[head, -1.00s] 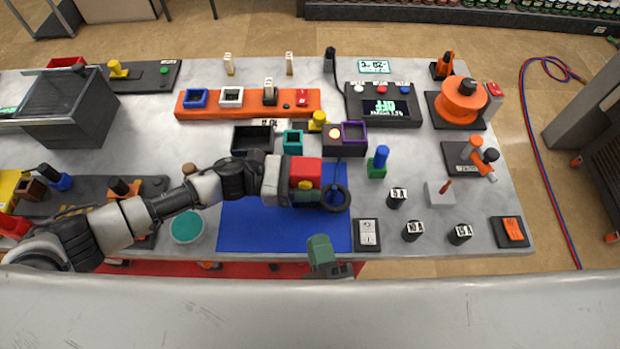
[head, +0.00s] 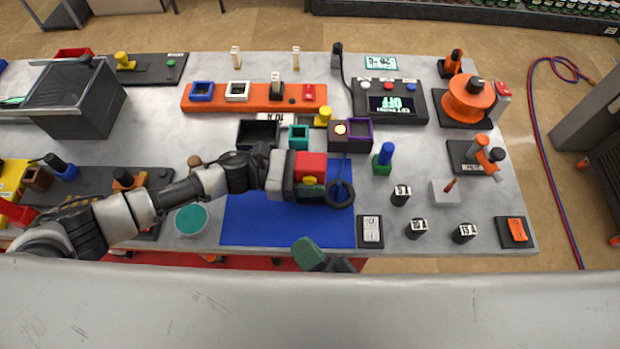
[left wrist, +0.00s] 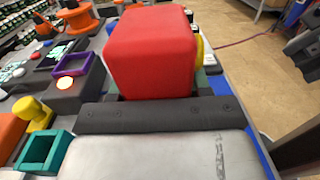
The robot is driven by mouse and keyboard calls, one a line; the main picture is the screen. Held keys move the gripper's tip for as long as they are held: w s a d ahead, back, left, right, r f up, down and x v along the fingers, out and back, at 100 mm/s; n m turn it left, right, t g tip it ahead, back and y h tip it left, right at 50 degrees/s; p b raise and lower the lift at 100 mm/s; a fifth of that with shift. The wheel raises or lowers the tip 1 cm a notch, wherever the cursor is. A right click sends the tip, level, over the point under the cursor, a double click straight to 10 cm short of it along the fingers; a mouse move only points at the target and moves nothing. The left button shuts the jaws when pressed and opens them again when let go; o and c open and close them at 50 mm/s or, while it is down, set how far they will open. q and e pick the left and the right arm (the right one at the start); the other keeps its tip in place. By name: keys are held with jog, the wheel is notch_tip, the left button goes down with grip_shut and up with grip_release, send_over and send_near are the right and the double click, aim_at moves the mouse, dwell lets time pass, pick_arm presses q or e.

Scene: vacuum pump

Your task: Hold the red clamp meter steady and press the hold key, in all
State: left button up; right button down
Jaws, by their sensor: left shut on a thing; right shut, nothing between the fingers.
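The red clamp meter (head: 312,163) is above the blue mat (head: 262,221), with its black ring jaw (head: 341,195) pointing right. My left gripper (head: 303,178) is shut on the meter. A yellow part (head: 310,181) and a green part show on its near side; I cannot tell which is the hold key. In the left wrist view the red body (left wrist: 150,50) stands beyond the gripper and hides much behind it. My right gripper (head: 308,254), dark green, is shut and empty at the table's front edge, below and apart from the meter.
Behind the meter stand a teal open box (head: 299,136), a dark box with a purple frame (head: 359,133) and a lit round lamp. To the right are a blue-and-green peg (head: 384,158), several black labelled cylinders (head: 401,195) and a switch plate (head: 370,230).

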aim_at(310, 181)
jog(key=shift+n, duration=0.4)
jog(key=w, duration=0.8)
jog(key=shift+w+d, duration=0.15)
jog(key=shift+w, duration=0.2)
jog(key=shift+w, duration=0.15)
dwell(1.7)
jog(key=shift+w, duration=0.3)
jog(key=shift+w, duration=0.35)
dwell(0.5)
dwell(0.4)
jog(key=shift+s, duration=0.8)
